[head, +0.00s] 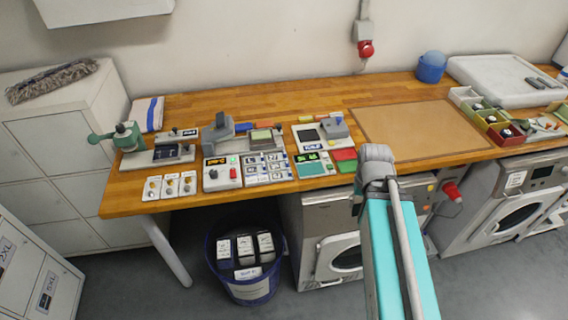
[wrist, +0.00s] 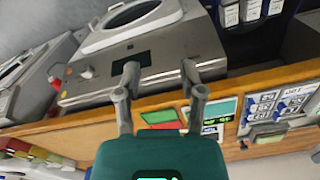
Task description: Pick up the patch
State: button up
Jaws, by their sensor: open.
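I cannot tell for sure which piece is the patch. Small flat coloured pieces lie near the table's front edge: a red one (head: 343,155), a green one (head: 347,167) and a teal-and-white one (head: 315,169). In the head view my arm hides the gripper's fingers.
The wooden table (head: 270,98) carries several devices, including a grey press (head: 220,130) and label cards (head: 267,167). A brown mat (head: 420,130) lies clear at right. A blue bin (head: 250,290) stands below, beside a washing machine (head: 325,240).

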notch_tip(320, 180, up, 3)
jog(key=n+p, duration=0.4)
jog(key=n, duration=1.7)
send_over(288, 161)
jog(key=shift+w+a+r, duration=0.1)
jog(key=shift+r, duration=0.1)
jog(key=shift+b, duration=0.35)
notch_tip(288, 161, down, 9)
jog(key=b, duration=0.8)
jog(key=shift+r, duration=0.2)
jog(key=shift+f+b, duration=0.15)
jog(key=shift+b, duration=0.2)
